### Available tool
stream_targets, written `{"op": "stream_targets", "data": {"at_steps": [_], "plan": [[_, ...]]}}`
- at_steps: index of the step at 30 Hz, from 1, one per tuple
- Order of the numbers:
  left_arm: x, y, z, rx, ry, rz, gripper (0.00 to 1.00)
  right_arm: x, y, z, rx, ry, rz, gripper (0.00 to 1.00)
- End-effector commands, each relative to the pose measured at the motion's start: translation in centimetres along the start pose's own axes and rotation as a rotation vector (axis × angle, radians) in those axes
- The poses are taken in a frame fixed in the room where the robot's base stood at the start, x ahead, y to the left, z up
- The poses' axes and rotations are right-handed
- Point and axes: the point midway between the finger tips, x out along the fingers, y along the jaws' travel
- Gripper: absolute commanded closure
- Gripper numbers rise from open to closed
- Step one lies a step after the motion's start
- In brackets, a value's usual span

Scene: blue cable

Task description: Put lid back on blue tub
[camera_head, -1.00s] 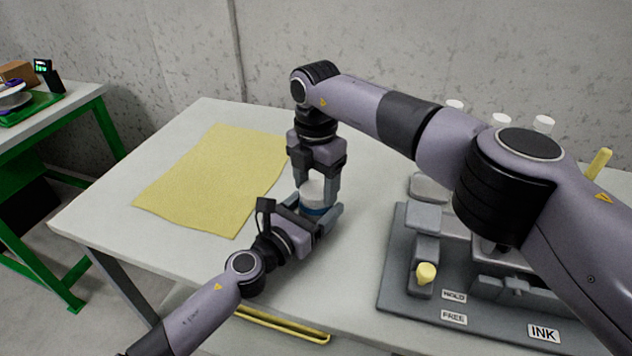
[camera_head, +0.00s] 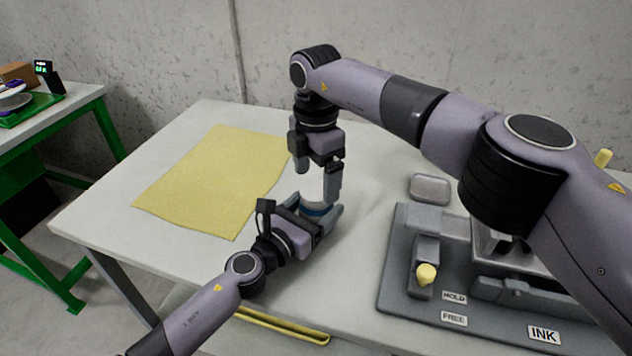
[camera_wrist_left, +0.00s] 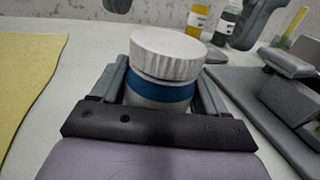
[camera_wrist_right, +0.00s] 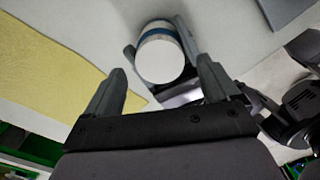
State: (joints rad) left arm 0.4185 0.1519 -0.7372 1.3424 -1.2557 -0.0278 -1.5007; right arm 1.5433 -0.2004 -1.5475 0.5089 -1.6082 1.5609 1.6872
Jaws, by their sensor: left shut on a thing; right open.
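The tub (camera_wrist_left: 160,92) is white with a blue band and stands upright on the table; its band also shows in the head view (camera_head: 316,211). My left gripper (camera_head: 318,214) is shut around its body, one finger on each side. The white ribbed lid (camera_wrist_left: 168,50) sits on top of the tub, looking slightly tilted in the left wrist view; I cannot tell whether it is fully seated. The lid's round top faces my right wrist camera (camera_wrist_right: 160,60). My right gripper (camera_head: 317,186) is open and empty above the lid, pointing down, its fingers apart from it.
A yellow sheet (camera_head: 215,180) lies left of the tub. A grey fixture (camera_head: 410,285) labelled HOLD, FREE and INK stands on the right, with a small grey dish (camera_head: 430,188) behind it. Bottles (camera_wrist_left: 197,20) stand beyond the tub. A green-framed table (camera_head: 60,125) is at far left.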

Motion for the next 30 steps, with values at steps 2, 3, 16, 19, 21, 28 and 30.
{"op": "stream_targets", "data": {"at_steps": [2,3,16,19,21,28,30], "plan": [[0.0,0.1,-0.1,0.001,0.001,0.002,1.0,-1.2,0.1,0.0,0.0,-0.001,0.002,0.12],[0.0,0.1,-0.1,0.001,0.001,0.002,1.0,-1.6,0.0,0.0,0.0,-0.001,0.002,0.12],[0.0,0.1,0.0,0.001,0.001,0.001,1.0,-2.0,0.0,0.0,-0.021,0.0,0.0,0.16],[0.0,0.1,0.0,0.001,0.001,0.001,1.0,-2.1,0.0,0.0,-0.087,0.0,0.0,0.16],[0.0,0.1,0.0,0.001,0.001,0.001,1.0,-2.3,0.0,0.0,-0.164,-0.001,0.0,0.16],[0.0,0.1,0.0,0.001,0.001,0.001,1.0,-2.8,0.0,0.0,-0.515,0.0,0.0,0.16],[0.0,0.1,0.0,0.001,0.001,0.001,1.0,-3.0,0.0,0.0,-0.627,0.0,0.0,0.16]]}}
